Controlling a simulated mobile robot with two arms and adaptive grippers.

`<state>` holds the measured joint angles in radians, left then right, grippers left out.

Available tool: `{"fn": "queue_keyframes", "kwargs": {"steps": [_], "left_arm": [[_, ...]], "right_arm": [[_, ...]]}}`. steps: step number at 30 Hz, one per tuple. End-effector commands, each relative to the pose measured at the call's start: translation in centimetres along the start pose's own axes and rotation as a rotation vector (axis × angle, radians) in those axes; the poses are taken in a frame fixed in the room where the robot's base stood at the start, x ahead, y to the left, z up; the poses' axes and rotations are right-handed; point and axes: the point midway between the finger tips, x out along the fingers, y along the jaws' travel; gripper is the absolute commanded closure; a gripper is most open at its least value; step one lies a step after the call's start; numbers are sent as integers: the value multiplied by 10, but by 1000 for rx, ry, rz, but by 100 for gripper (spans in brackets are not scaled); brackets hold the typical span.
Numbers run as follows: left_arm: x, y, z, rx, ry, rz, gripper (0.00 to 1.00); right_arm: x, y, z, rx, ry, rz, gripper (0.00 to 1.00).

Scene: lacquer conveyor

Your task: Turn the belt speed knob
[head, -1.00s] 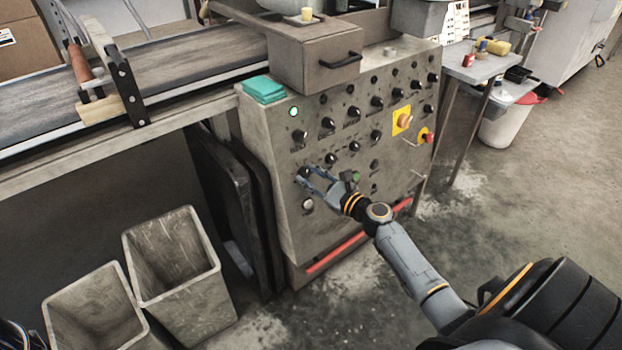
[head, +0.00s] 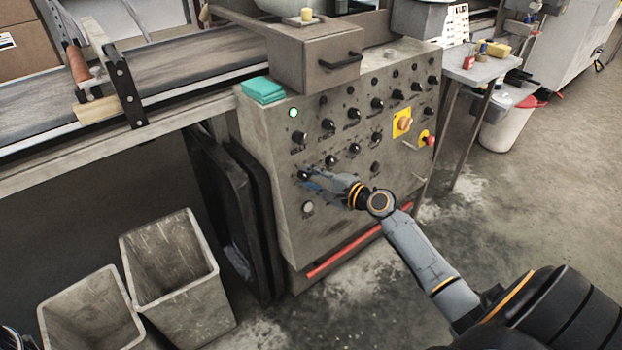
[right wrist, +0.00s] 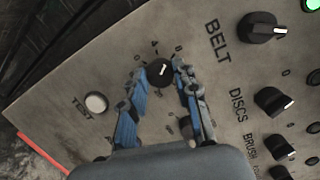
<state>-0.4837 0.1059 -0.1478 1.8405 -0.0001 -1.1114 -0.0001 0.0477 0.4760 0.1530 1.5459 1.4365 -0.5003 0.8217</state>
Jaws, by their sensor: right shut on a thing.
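The knob in my grip (right wrist: 158,73) is round and black with a white pointer line, with numbers around it on the panel. It sits beside the BELT label in the right wrist view. My right gripper (head: 308,174) is shut on this knob, one blue-grey finger on each side, at the lower left of the grey control panel (head: 273,150). Another black knob (right wrist: 262,28) is on the other side of the BELT label. My left gripper is not in view.
Several other black knobs cover the panel, with DISCS and BRUSH labels near some. A white TEST button (right wrist: 96,102) is close to my fingers. A red emergency button (head: 430,140) is at the right. Two grey bins (head: 180,285) stand on the floor at the left.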

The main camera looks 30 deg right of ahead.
Motion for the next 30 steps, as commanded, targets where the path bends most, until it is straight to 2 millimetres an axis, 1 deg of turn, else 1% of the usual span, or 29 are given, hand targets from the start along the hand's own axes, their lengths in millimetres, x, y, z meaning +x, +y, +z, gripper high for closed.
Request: {"fn": "queue_keyframes", "kwargs": {"steps": [8, 10, 12, 15, 22, 30], "left_arm": [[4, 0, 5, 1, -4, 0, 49], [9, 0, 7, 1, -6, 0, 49], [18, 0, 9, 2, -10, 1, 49], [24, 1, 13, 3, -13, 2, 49], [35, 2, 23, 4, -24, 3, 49], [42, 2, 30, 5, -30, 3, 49]], "right_arm": [[0, -1, 1, -257, 11, 48, 100], [0, -1, 2, -316, 13, 59, 100], [0, -1, 1, -371, 16, 70, 100], [0, -1, 2, -442, 20, 83, 100], [0, -1, 2, -563, 26, 104, 100], [0, 0, 2, -626, 28, 116, 100]]}}
